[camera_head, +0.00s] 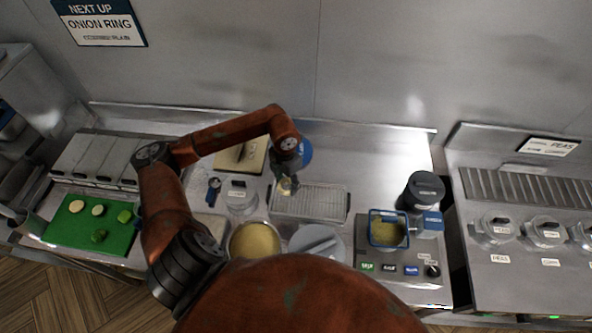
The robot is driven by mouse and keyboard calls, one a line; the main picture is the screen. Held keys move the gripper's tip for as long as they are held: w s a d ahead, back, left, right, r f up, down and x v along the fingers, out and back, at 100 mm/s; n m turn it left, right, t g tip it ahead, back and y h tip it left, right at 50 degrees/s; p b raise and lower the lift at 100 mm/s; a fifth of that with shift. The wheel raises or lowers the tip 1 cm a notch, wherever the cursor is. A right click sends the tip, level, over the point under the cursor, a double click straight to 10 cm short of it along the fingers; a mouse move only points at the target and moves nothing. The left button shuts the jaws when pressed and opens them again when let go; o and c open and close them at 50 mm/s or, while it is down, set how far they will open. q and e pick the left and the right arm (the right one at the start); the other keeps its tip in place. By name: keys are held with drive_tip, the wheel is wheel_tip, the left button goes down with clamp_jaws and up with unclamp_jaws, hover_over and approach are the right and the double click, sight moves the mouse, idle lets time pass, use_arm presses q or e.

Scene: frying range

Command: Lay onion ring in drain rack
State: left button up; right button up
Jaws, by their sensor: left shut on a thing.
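My left arm reaches in from the left, and my left gripper (287,184) points down over the left end of the drain rack. It is shut on a small pale yellow piece, seemingly the onion ring (284,188), mostly hidden by the fingers. The drain rack (320,203) is a rectangular wire grid on the steel counter. From this angle I cannot tell whether the piece touches the rack. My right gripper is not in view.
The fryer (390,258) with a blue-rimmed basket (388,232) stands right of the rack. A bowl of yellow stuff (255,241) and a grey lid (317,241) are in front. A green board (88,229) with several pieces lies left. A sign (100,22) reads "NEXT UP ONION RING".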

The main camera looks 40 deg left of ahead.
sight(288, 198)
use_arm(q)
drive_tip(key=f+b, duration=0.1)
drive_tip(key=f, duration=0.1)
drive_tip(key=f+b, duration=0.1)
drive_tip(key=shift+w+f, duration=0.2)
drive_tip(key=shift+f, duration=0.2)
wheel_tip(288, 198, down, 4)
drive_tip(key=b, duration=0.3)
drive_tip(key=shift+w+f, duration=0.1)
drive_tip(key=o, duration=0.7)
drive_tip(key=shift+o, duration=1.2)
wheel_tip(288, 198, up, 12)
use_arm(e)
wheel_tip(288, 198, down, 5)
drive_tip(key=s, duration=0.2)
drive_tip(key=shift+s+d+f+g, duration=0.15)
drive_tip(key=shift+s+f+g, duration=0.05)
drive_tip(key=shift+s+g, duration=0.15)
